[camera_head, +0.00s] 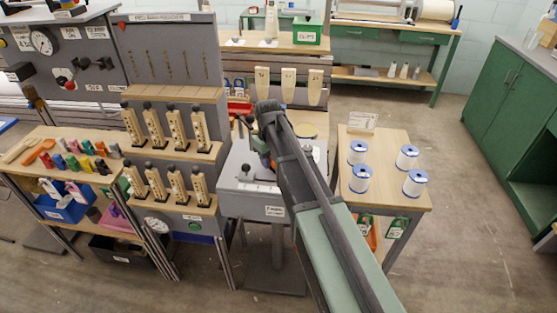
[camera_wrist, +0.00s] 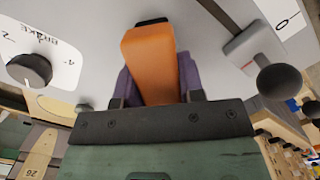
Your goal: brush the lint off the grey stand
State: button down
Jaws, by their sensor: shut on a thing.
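The grey stand (camera_head: 238,200) is in the middle of the head view, with a flat top and a label on its front. Its grey top also fills much of the wrist view (camera_wrist: 90,15). My gripper (camera_wrist: 155,75) has purple fingers shut on an orange-handled tool (camera_wrist: 152,60), which seems to be the brush. A black part shows at the tool's far end; I cannot make out bristles or whether it touches the top. In the head view my arm hides much of the gripper and the stand's right side. I cannot make out any lint.
A brake dial (camera_wrist: 30,70) and a lever with a black ball knob (camera_wrist: 280,82) flank the tool. White spools (camera_head: 361,178) stand on a wooden table at right. Racks of wooden pieces (camera_head: 158,185) stand close at left.

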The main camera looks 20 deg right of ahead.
aim_at(261, 166)
jog(key=shift+w+a+f, duration=0.1)
jog(key=shift+w+a, duration=0.25)
jog(key=shift+a, duration=0.5)
jog(key=shift+w+a, duration=0.35)
jog(key=shift+a, duration=0.45)
notch_tip(261, 166, up, 6)
jog(key=p, duration=0.5)
jog(key=shift+p, duration=0.35)
notch_tip(261, 166, up, 3)
jog(key=p, duration=0.3)
